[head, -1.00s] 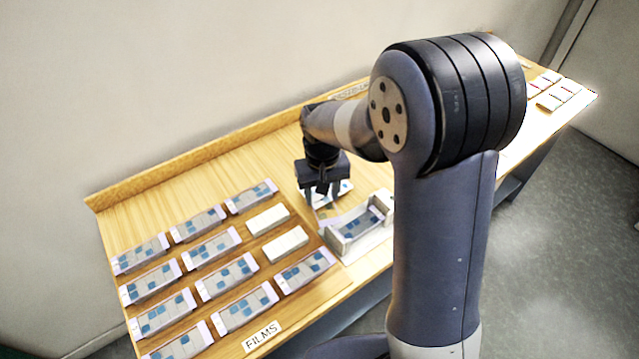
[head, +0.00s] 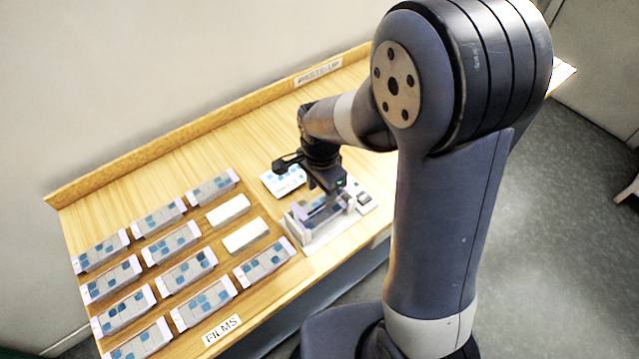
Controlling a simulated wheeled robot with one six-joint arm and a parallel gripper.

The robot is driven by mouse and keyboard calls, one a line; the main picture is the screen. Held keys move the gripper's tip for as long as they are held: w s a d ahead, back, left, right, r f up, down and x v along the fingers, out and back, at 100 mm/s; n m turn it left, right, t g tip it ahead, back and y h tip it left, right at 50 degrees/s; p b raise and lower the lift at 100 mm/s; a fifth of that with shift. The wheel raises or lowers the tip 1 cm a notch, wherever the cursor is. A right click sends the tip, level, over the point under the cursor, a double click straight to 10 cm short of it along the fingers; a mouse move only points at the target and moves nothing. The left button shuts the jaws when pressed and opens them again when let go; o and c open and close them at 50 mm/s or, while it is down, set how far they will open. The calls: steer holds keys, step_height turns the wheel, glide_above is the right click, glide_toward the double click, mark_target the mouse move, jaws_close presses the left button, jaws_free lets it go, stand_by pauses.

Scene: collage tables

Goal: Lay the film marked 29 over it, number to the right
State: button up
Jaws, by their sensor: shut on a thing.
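My gripper (head: 338,196) is low over the pale holder (head: 306,242) near the front edge of the table. It is shut on a thin film, mostly hidden by the fingers and the holder walls. A bluish, see-through patch (head: 318,212) shows inside the holder below the fingers. I cannot tell whether the film touches the piece beneath it. The number on the film is too small to read, so its facing cannot be told.
Several films with blue squares (head: 208,297) lie in rows at the left, with two blank white blocks (head: 245,236) among them. A FILMS label (head: 221,329) is in front. A patterned card (head: 283,180) lies behind the holder. A PASTE-UP label (head: 318,72) is at the back.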

mark_target(321, 213)
steer(key=shift+f+b, duration=2.65)
steer(key=shift+f, duration=0.75)
steer(key=o, duration=1)
step_height(321, 213, up, 11)
steer(key=shift+f, duration=0.1)
